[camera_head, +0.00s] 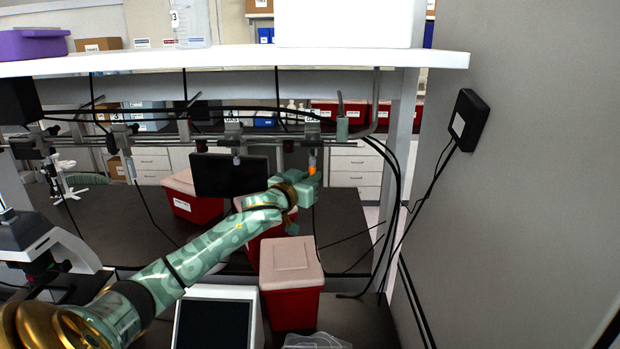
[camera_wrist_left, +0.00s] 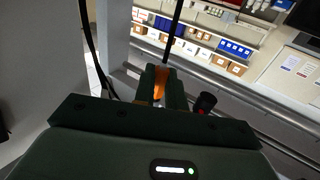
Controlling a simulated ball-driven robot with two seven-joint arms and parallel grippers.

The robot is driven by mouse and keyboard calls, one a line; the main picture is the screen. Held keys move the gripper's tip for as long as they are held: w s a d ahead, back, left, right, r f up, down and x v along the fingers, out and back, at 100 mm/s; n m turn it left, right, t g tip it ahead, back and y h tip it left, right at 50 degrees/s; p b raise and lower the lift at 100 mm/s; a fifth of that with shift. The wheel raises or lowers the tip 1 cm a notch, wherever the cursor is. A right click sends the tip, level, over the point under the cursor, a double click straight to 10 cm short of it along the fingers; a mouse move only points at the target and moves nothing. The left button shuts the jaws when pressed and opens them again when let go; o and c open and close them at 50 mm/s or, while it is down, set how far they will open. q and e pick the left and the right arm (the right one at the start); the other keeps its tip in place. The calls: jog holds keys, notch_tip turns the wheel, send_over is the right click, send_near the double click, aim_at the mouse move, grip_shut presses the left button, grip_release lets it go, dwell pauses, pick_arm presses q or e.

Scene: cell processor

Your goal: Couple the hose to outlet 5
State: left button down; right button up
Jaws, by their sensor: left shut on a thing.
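My left gripper (camera_head: 306,186) is raised below the pipe rail at the right of the head view. It is shut on the hose's orange end (camera_head: 312,169), which also shows between the fingers in the left wrist view (camera_wrist_left: 159,84). A thin black hose (camera_wrist_left: 174,32) runs from that end in the wrist view. Outlet 5 (camera_head: 312,152) hangs from the rail under the label 5, just above the orange end in the head view. I cannot tell whether they touch. My right gripper is out of view.
Outlet 4 (camera_head: 236,160) hangs to the left on the same rail. Red bins with pale lids (camera_head: 291,290) stand below my left arm. A dark monitor (camera_head: 222,176) stands behind it. A microscope (camera_head: 42,250) is at left, and a grey wall (camera_head: 540,180) closes the right.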

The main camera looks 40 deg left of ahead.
pick_arm(q)
jog(key=shift+r, duration=0.2)
jog(key=c, duration=1.4)
grip_release()
jog(key=shift+o, duration=0.2)
jog(key=shift+s+f, duration=0.1)
jog(key=shift+s, duration=0.05)
jog(key=s+d+b, duration=0.2)
jog(key=s+d, duration=0.1)
jog(key=s, duration=1.3)
jog(key=shift+b, duration=0.35)
jog(key=shift+w, duration=0.1)
